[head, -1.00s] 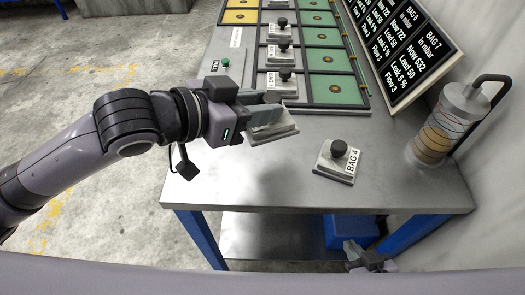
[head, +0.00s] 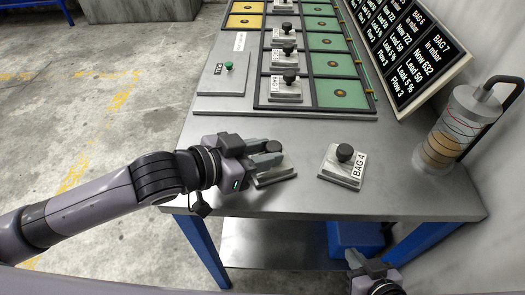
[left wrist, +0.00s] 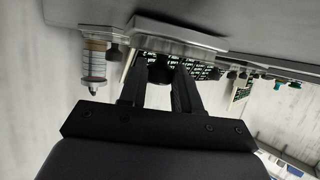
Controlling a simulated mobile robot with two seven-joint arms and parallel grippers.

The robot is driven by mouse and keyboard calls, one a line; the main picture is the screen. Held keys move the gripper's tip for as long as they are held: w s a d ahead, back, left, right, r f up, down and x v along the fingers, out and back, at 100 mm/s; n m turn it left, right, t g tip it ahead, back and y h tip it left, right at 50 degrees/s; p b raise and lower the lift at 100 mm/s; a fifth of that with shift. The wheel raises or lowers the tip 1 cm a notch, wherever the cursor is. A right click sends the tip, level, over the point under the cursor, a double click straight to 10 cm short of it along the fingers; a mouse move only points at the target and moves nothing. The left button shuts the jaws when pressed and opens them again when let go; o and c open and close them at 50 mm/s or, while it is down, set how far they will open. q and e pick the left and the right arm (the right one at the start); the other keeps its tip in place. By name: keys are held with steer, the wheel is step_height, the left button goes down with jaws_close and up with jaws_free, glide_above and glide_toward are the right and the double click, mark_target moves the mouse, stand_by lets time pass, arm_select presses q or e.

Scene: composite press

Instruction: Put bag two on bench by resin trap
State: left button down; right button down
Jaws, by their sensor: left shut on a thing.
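My left gripper (head: 262,153) is shut on the dark knob of a grey block (head: 275,177), at the near left of the steel bench (head: 305,203). The block's label does not show, so I cannot tell whether it is bag two. In the left wrist view the block (left wrist: 180,37) is close against the bench top; I cannot tell whether it touches. The resin trap (head: 445,130), a clear cylinder with amber contents and a black handle, stands at the bench's right. My right gripper (head: 362,262) is low at the bottom right; its jaws are unclear.
A similar block labelled BAG 4 (head: 343,166) sits between the held block and the resin trap. Behind are a panel of green squares (head: 340,94), several knobbed blocks, a green button (head: 229,66) and a tilted black display (head: 415,50). Bare bench lies around BAG 4.

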arm_select(q)
steer(key=c, duration=0.8)
jaws_free()
steer(key=shift+f, duration=0.1)
steer(key=shift+r, duration=0.2)
steer(key=v, duration=1.2)
steer(key=shift+s+p, duration=0.1)
steer(key=shift+p, duration=0.3)
steer(key=shift+f, duration=0.1)
